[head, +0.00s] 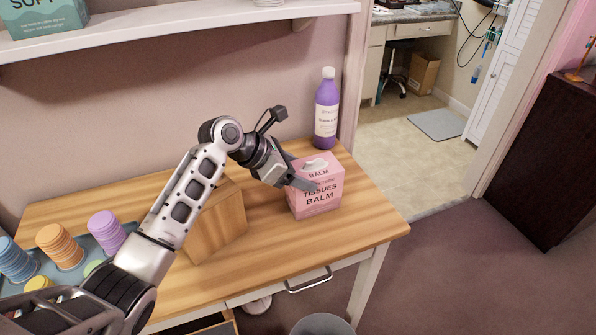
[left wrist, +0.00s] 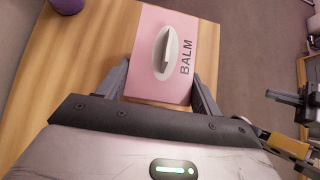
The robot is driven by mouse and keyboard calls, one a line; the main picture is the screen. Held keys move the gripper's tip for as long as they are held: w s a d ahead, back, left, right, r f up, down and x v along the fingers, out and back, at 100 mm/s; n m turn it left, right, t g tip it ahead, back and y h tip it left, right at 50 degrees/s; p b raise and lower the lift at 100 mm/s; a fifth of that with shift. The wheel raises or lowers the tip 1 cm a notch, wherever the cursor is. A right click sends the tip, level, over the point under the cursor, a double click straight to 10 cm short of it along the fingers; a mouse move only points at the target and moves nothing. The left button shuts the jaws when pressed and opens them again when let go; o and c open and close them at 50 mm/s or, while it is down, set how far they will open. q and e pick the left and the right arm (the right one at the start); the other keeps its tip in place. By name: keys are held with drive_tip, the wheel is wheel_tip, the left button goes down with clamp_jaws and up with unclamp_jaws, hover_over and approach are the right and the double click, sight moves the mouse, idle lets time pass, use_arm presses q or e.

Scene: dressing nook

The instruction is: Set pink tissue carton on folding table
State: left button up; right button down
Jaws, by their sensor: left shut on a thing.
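The pink tissue carton (head: 316,200) is upright at the right part of a wooden table (head: 285,245), with a white tissue slot on top and "BALM" lettering. Its base is at or just above the tabletop; I cannot tell whether they touch. My left gripper (head: 300,182) reaches in from the left and is shut on the carton. In the left wrist view the carton (left wrist: 150,84) sits between the two fingers, one on each side. I see no table that is clearly a folding one.
A purple bottle (head: 327,115) stands behind the carton. A wooden block (head: 217,225) and a blue tray with several coloured discs (head: 60,245) are to the left. A shelf (head: 190,22) overhangs the back. A grey bin (head: 323,325) stands below the table's front.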

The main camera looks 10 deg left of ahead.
use_arm(q)
drive_tip(key=o, duration=1)
drive_tip(key=shift+f, duration=0.1)
drive_tip(key=shift+o, duration=0.2)
drive_tip(key=shift+s+a+r, duration=0.15)
drive_tip(key=shift+a+r, duration=0.05)
drive_tip(key=shift+r, duration=0.15)
drive_tip(key=p+v, duration=0.1)
drive_tip(key=v, duration=1)
drive_tip(key=shift+r, duration=0.2)
drive_tip(key=shift+s, duration=0.1)
